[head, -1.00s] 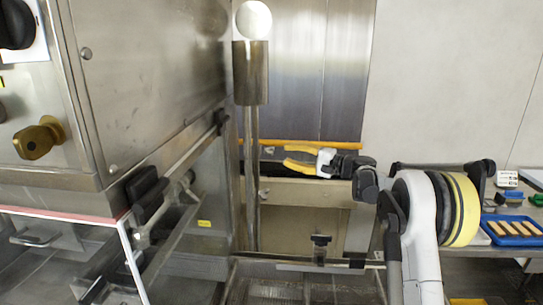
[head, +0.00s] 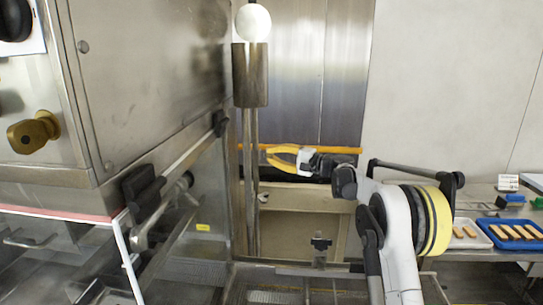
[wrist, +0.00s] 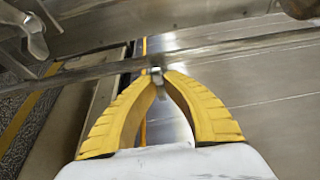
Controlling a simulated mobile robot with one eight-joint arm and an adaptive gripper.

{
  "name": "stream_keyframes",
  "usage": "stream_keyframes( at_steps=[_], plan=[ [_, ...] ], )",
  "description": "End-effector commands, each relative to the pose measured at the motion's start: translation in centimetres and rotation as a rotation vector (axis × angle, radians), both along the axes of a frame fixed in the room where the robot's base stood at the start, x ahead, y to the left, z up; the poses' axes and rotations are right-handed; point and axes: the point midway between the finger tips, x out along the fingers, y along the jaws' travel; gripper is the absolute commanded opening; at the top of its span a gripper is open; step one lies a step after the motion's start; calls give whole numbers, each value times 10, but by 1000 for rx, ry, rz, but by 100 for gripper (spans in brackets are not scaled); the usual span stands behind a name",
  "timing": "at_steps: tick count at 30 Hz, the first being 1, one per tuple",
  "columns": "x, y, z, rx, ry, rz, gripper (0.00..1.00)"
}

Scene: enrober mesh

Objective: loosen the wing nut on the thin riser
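The thin riser (head: 256,170) is a slim upright post beside a slightly thicker one in the head view. In the wrist view the riser (wrist: 90,75) runs across as a narrow metal bar just beyond my fingertips. A small grey wing nut (wrist: 157,76) shows at the riser, between the tips. My gripper (head: 269,151) has yellow fingers, bowed and brought together at the tips. In the wrist view my gripper (wrist: 158,73) appears shut on the wing nut; the tips partly hide it.
Another winged metal fastener (wrist: 30,28) is at the upper left of the wrist view. An orange rail (head: 340,150) runs behind my gripper. The steel cabinet (head: 150,80) stands to the left. A blue tray of bars (head: 512,243) lies on the right-hand table.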

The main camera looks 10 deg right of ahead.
Motion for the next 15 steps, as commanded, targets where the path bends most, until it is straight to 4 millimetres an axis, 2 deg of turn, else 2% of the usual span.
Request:
stream_keyframes(
  at_steps=[15],
  plan=[
    [1, 0, 1, -20, -70, -2, 0]
  ],
)
